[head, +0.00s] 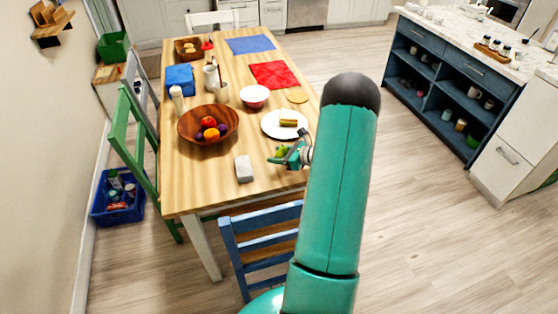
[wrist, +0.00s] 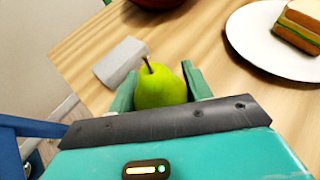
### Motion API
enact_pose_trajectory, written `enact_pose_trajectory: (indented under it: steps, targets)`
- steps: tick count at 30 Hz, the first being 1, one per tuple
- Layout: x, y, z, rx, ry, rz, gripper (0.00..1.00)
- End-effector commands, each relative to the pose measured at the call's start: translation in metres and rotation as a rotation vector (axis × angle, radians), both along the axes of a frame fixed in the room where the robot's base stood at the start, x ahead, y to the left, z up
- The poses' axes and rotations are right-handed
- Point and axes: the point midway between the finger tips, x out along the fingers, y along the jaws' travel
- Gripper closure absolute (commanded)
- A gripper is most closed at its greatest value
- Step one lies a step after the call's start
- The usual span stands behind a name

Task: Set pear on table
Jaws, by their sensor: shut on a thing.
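The green pear (wrist: 160,88) sits between the two fingers of my gripper (wrist: 162,85) in the wrist view, stem upward. My gripper is shut on it. In the head view my gripper (head: 292,155) is over the right side of the wooden table (head: 215,172), near its front right edge, with the pear (head: 281,151) small and partly hidden by the fingers. I cannot tell whether the pear touches the tabletop.
A white plate (head: 271,130) with a sandwich (head: 289,118) lies just behind my gripper. A grey block (head: 244,169) is to its left. A fruit bowl (head: 190,136) stands farther left. A blue chair (head: 262,243) is at the front edge. Bare wood lies around the block.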

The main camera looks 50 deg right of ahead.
Motion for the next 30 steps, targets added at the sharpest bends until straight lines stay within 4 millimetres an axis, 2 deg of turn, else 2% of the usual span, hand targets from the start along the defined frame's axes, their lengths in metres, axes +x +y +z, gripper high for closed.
enact_pose_trajectory:
  steps: [5, 10, 22, 23, 25, 26, 30]
  targets:
    - [0.004, -0.008, -0.011, 0.000, 0.000, -0.001, 0.74]
    - [0.004, -0.007, -0.036, 0.001, 0.001, 0.000, 0.75]
    - [0.004, -0.007, -0.042, 0.000, 0.000, -0.001, 0.75]
    - [0.004, -0.007, -0.042, -0.002, 0.001, -0.001, 0.47]
    - [0.004, -0.007, -0.042, -0.002, 0.001, -0.001, 0.33]
    - [0.004, -0.007, -0.042, -0.002, 0.001, -0.001, 0.29]
    - [0.004, -0.007, -0.042, -0.002, 0.001, -0.001, 0.29]
